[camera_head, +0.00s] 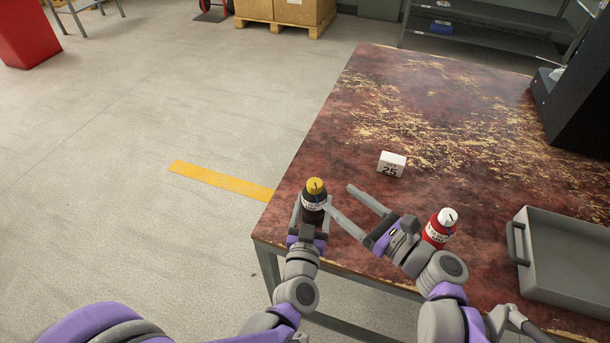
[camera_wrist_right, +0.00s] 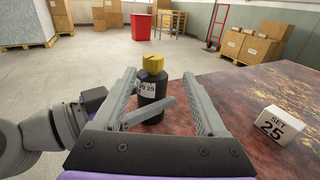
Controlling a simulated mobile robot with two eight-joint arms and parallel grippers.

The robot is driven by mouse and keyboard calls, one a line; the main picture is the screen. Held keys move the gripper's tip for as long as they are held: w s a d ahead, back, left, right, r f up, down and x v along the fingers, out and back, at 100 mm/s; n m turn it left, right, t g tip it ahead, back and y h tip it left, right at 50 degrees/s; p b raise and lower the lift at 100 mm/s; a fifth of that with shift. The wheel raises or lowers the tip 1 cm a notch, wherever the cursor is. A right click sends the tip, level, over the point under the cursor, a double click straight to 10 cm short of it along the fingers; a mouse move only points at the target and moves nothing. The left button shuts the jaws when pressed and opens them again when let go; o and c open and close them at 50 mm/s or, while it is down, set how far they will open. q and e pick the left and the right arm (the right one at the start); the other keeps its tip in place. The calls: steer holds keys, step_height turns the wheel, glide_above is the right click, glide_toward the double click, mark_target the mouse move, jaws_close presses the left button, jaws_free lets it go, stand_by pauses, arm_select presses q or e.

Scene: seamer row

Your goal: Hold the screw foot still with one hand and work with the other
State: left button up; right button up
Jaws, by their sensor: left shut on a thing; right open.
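The screw foot (camera_head: 314,201) has a black body with a white scale label and a yellow cap (camera_head: 315,186) with a dark mark. It stands upright near the table's left front corner. My left gripper (camera_head: 313,214) is shut around its body. My right gripper (camera_head: 341,198) is open and empty, its fingers pointing toward the foot from the right. In the right wrist view the foot (camera_wrist_right: 151,88) appears between the open fingers, cap upward, partly crossed by a left finger. A white block (camera_head: 391,164) reading "SET 25" stands behind to the right.
A red bottle-like piece with a white cap (camera_head: 438,228) stands just beyond my right wrist. A grey tray (camera_head: 524,283) lies at the right. A dark machine (camera_head: 575,115) stands at the back right. The worn table (camera_head: 440,90) is clear at the back.

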mark_target(309, 180)
steer(key=x, duration=1.1)
steer(key=shift+s+a, duration=0.3)
steer(key=shift+a, duration=0.25)
jaws_close()
